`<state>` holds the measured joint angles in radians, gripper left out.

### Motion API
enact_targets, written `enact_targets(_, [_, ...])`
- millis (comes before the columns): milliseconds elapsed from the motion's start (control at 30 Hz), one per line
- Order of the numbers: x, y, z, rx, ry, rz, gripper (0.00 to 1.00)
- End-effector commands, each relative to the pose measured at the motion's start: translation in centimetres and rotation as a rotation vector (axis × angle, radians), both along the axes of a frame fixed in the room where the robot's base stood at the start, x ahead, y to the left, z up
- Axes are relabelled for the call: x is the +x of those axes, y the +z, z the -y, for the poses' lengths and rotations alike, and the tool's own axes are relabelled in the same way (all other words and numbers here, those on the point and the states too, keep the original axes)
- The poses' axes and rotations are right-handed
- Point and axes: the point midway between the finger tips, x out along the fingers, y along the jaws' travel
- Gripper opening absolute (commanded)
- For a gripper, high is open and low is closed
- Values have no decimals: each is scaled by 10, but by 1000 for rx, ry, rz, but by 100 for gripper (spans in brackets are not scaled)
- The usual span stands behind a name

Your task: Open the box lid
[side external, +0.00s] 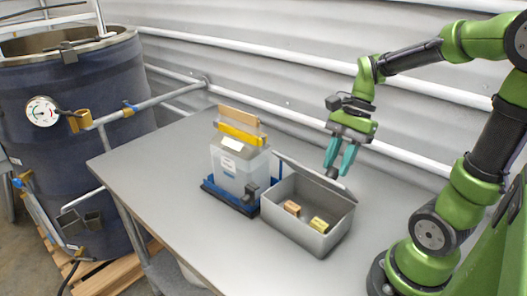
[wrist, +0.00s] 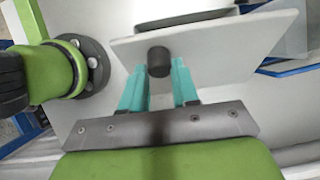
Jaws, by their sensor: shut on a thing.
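The grey metal box (side external: 300,236) stands on the table with its top open. Its lid (side external: 318,186) is raised along the box's far side and tilted; the lid's flat face also shows in the wrist view (wrist: 225,48). A dark round knob (side external: 332,173) sticks out of the lid's outer face. My gripper (side external: 340,170) is behind the lid with its teal fingers pointing down, shut on the knob. In the wrist view the fingers (wrist: 158,85) flank the knob (wrist: 158,62). An orange-brown block (side external: 292,208) and a yellow block (side external: 319,224) lie inside the box.
A clear container on a blue base (side external: 225,199) stands just left of the box, with a yellow bar (side external: 240,134) on top. A big dark drum (side external: 75,140) stands beyond the table's left end. The table's front left (side external: 150,165) is clear. Rails and a corrugated wall run behind.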

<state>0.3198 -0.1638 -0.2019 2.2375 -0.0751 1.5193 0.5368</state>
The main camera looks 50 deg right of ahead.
Motion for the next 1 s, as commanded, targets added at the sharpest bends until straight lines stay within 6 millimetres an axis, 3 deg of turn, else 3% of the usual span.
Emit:
enact_targets(467, [-3,8,40,132,-5,9,15])
enact_targets(1000, [-7,2,81,279,-3,13,15])
